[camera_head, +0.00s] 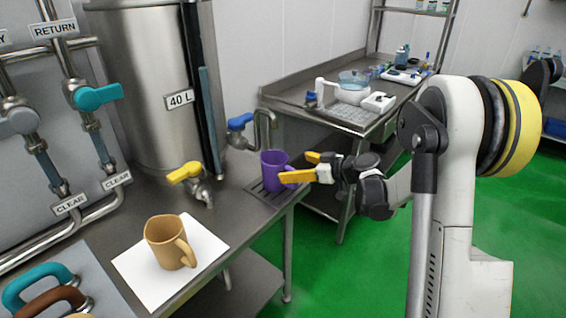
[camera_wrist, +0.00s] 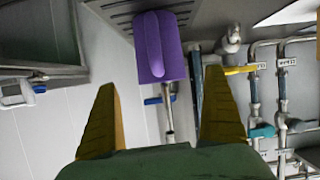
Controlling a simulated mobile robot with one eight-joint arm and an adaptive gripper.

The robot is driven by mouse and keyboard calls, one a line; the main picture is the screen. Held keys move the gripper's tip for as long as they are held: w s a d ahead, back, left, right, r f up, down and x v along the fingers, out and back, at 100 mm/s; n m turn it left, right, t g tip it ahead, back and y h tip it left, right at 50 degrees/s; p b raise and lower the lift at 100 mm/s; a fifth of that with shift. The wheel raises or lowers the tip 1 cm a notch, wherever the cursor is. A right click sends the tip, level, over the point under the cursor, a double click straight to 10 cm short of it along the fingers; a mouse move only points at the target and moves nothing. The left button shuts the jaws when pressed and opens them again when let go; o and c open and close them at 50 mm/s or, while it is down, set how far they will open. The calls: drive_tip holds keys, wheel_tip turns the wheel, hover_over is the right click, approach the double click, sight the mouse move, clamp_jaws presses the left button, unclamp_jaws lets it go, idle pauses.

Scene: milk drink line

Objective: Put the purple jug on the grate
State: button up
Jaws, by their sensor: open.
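The purple jug (camera_head: 276,172) stands upright on the dark slatted grate (camera_head: 261,191) at the steel counter's right end. Its handle faces my gripper (camera_head: 296,167), which is open with its yellow fingers at the jug's right side. In the head view the lower finger overlaps the handle area, so contact there is unclear. In the wrist view, the jug (camera_wrist: 170,50) appears upside down beyond the spread fingers (camera_wrist: 160,85), with its handle toward the camera and nothing visibly clamped. Part of the grate (camera_wrist: 122,12) shows there beside the jug.
A blue-handled tap (camera_head: 240,122) stands behind the jug. A yellow-handled tap (camera_head: 188,175) is to its left. A tan jug (camera_head: 170,243) stands on a white sheet (camera_head: 135,265). A second steel table (camera_head: 290,92) with lab items lies behind. Green floor is clear at right.

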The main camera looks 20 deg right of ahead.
drive_tip(key=s+a+r+m+g+h, duration=0.2)
drive_tip(key=s+a+r, duration=0.15)
drive_tip(key=s, duration=0.55)
drive_tip(key=s+a+r+m+g+h, duration=0.1)
drive_tip(key=s+a+r, duration=0.3)
drive_tip(key=s, duration=0.5)
drive_tip(key=s+d+m+h, duration=0.1)
drive_tip(key=s+m+h, duration=0.1)
drive_tip(key=s, duration=0.6)
drive_tip(key=s+d+m+g+h, duration=0.1)
drive_tip(key=s+m+h, duration=0.1)
drive_tip(key=s, duration=0.7)
drive_tip(key=shift+s+d+h+p, duration=0.25)
drive_tip(key=shift+d+h+p, duration=0.05)
drive_tip(key=shift+d+h, duration=0.1)
